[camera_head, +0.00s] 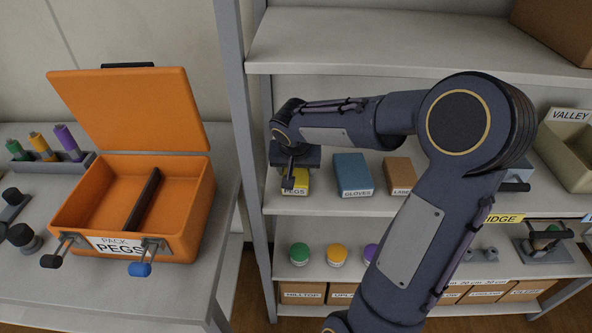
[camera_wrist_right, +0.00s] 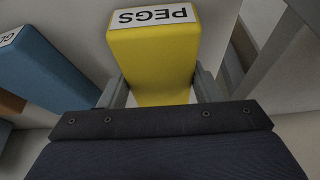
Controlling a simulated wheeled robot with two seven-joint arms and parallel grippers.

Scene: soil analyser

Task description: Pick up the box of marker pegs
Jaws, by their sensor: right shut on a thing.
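The box of marker pegs is a yellow box (camera_head: 301,181) labelled PEGS, on the middle shelf at its left end in the head view. In the right wrist view the yellow box (camera_wrist_right: 155,62) stands between the two fingers with its PEGS label upside down. My right gripper (camera_head: 290,178) reaches the box from above in the head view; in the right wrist view the gripper (camera_wrist_right: 158,92) is shut on the box's sides. I cannot tell whether the box still touches the shelf. My left gripper is not in view.
A blue GLOVES box (camera_head: 352,173) and a brown box (camera_head: 399,174) stand to the right on the middle shelf (camera_head: 330,207). The grey shelf post (camera_head: 237,80) is close on the left. An open orange case (camera_head: 190,215) labelled PEGS sits on the left table.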

